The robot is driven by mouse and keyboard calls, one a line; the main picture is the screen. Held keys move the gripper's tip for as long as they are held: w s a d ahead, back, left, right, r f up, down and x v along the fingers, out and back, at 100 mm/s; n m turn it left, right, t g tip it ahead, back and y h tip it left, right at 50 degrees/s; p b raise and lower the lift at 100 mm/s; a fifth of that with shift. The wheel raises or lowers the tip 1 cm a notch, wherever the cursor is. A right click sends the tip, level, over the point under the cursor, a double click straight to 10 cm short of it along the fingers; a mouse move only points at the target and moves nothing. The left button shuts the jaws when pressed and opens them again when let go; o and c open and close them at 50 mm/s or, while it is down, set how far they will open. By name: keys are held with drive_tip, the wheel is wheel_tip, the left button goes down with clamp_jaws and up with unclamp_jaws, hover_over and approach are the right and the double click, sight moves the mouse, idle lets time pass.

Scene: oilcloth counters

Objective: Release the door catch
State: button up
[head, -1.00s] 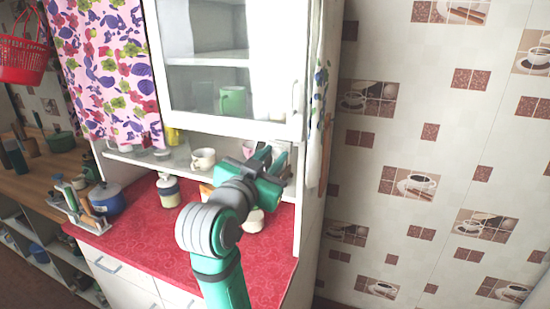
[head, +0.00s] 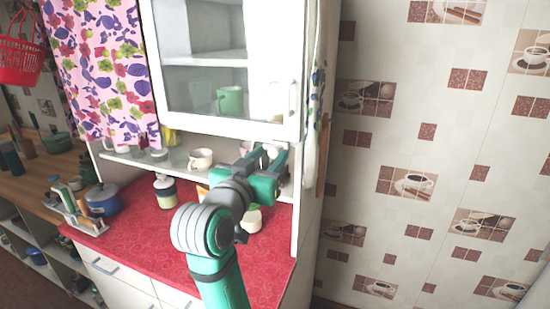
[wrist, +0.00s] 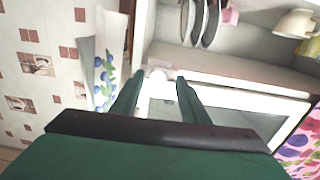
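The white cabinet door (head: 222,123) has a glass pane and looks closed in the head view. A pale upright handle (head: 292,97) sits on its right frame, near the lower corner. No separate catch can be made out. My gripper (head: 266,153) is just below the door's bottom edge, toward its right end, in front of the open shelf. In the wrist view my two green fingers (wrist: 160,76) are apart, pointing at the door's frame (wrist: 255,88). A small pale rounded thing shows between the fingertips; I cannot tell what it is or whether they touch it.
A cup (head: 200,158) stands on the open shelf below the door. A blue pot (head: 103,199) and a jar (head: 165,190) stand on the red counter (head: 150,235). A floral curtain (head: 105,75) hangs at left, and a patterned cloth (head: 313,120) hangs by the cabinet's right side.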

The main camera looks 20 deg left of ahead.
drive_tip(key=shift+s+d, duration=0.1)
drive_tip(key=shift+s, duration=0.15)
drive_tip(key=s, duration=1)
drive_tip(key=shift+s+a, duration=0.2)
drive_tip(key=shift+a, duration=0.05)
